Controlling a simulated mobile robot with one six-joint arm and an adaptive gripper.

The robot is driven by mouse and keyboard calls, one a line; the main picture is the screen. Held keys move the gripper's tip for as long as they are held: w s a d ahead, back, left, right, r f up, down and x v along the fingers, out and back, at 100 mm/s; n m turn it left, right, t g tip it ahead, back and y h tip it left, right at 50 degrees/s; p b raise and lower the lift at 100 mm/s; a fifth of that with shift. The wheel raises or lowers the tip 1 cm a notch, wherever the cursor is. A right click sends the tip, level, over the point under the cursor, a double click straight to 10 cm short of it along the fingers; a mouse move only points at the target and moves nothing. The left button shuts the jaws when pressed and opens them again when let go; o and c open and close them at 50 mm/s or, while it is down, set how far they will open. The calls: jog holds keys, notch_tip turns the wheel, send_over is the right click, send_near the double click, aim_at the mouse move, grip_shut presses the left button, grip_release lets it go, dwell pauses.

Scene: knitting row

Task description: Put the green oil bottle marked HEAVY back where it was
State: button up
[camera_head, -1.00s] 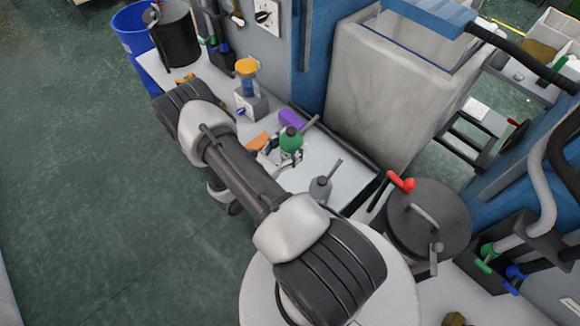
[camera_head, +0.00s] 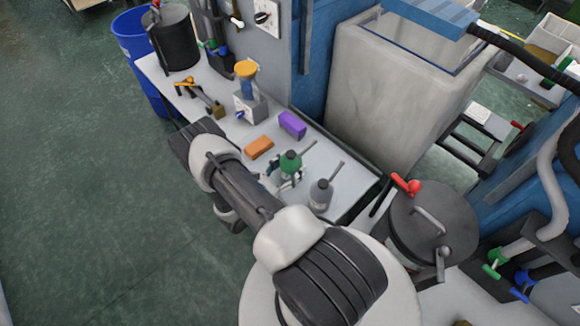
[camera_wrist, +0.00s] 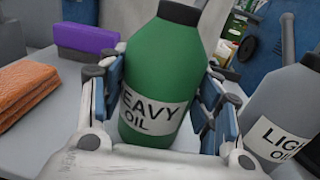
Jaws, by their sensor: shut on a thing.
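The green oil bottle (camera_head: 290,164) has a white label reading HEAVY OIL, which shows in the wrist view (camera_wrist: 158,75). My gripper (camera_head: 284,178) is shut on this bottle, with one finger on each side of its body. The bottle looks roughly upright over the light worktop, left of a grey bottle (camera_head: 320,195). The grey bottle carries a label starting LIGH, partly cut off in the wrist view (camera_wrist: 285,115). I cannot tell whether the green bottle's base touches the worktop.
An orange block (camera_head: 259,147) and a purple block (camera_head: 292,124) lie behind the green bottle on the worktop (camera_head: 222,135). A yellow-topped device (camera_head: 247,90) stands further back. A dark lidded pot (camera_head: 432,222) with a red handle stands at the right.

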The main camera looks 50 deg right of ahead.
jog(key=shift+f, duration=0.15)
jog(key=o, duration=1.3)
